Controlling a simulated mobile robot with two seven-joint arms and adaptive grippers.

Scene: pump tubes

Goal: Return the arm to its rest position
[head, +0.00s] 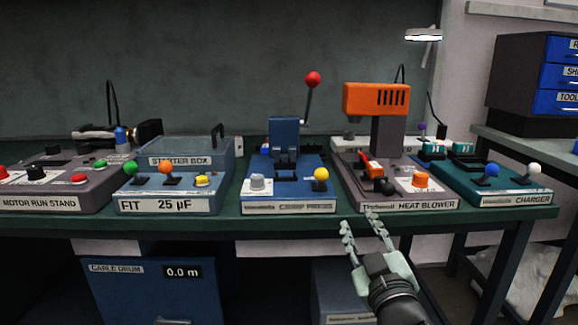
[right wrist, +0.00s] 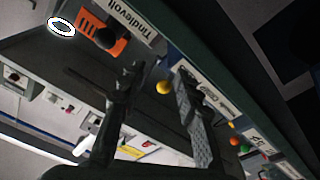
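My right gripper (head: 358,218) comes up from the bottom of the head view, in front of the bench's front edge, below the gap between the crimp press (head: 290,207) and the heat blower (head: 410,204). Its two fingers are spread apart with nothing between them. In the right wrist view the gripper (right wrist: 159,70) also shows two separated fingers, with a yellow knob (right wrist: 164,87) seen in the background between them. My left gripper is not in the head view.
The green bench (head: 210,221) also carries a motor run stand (head: 40,203), a starter box (head: 180,158) and a charger (head: 515,198). A cable drum unit (head: 150,295) reading 0.0 m stands below. Blue drawers (head: 557,77) stand at right.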

